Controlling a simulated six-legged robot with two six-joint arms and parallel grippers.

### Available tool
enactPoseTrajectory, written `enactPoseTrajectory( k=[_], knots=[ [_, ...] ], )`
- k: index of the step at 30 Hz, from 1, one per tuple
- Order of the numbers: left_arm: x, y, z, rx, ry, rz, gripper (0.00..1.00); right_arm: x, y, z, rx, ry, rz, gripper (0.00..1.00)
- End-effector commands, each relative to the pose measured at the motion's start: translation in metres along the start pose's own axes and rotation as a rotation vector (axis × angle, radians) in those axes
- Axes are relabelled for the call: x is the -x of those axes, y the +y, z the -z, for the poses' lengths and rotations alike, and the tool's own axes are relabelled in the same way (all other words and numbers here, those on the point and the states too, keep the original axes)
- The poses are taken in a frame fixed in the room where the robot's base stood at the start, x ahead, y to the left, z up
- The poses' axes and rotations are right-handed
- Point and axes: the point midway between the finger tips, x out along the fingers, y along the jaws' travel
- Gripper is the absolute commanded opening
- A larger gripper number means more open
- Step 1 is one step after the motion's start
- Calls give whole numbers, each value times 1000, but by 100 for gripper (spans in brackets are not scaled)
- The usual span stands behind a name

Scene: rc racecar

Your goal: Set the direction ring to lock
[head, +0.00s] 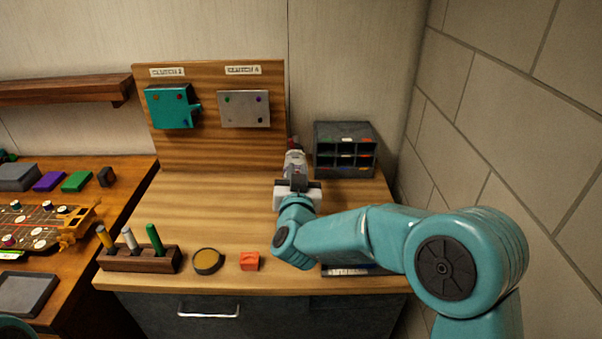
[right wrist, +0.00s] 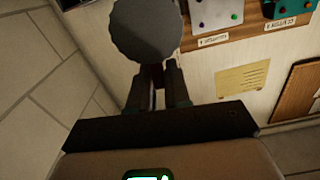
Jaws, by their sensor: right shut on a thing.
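My right gripper (head: 296,180) is over the back right of the wooden bench, its arm coming in from the right. It is shut on a tool (head: 294,158) with a pale grey body and a dark red part. In the right wrist view the tool shows as a dark grey round end with a scalloped edge (right wrist: 147,28), beyond the fingers (right wrist: 158,85), with a dark red part between them. I cannot pick out a direction ring or its setting. My left gripper is not in view.
A grey pigeonhole organizer (head: 345,170) stands just right of the gripper. A wooden holder (head: 140,260) with several pens, a round yellow-topped tin (head: 208,261) and an orange block (head: 249,261) line the front edge. The bench's middle is clear. A stone wall (head: 500,110) bounds the right.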

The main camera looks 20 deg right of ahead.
Motion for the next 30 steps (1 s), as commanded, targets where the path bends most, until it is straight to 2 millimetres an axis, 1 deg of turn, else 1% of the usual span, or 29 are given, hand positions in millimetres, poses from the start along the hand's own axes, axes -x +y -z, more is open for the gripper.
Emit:
enactPoseTrajectory(
  k=[9, 21, 22, 23, 24, 30],
  knots=[
    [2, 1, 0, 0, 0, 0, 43, 0, -5, 0, 85, 1, 1, 0],
    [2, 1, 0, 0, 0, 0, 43, 0, -5, 0, 92, 1, 1, 0],
    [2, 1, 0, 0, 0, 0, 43, 0, -5, 0, 92, 1, 1, 24],
    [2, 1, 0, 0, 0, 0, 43, 0, -5, 0, 92, 1, 1, 33],
    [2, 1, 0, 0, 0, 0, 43, 0, -5, 0, 91, 1, 1, 38],
    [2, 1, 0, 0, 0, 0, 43, 0, -5, 0, 91, 1, 0, 38]
  ],
)
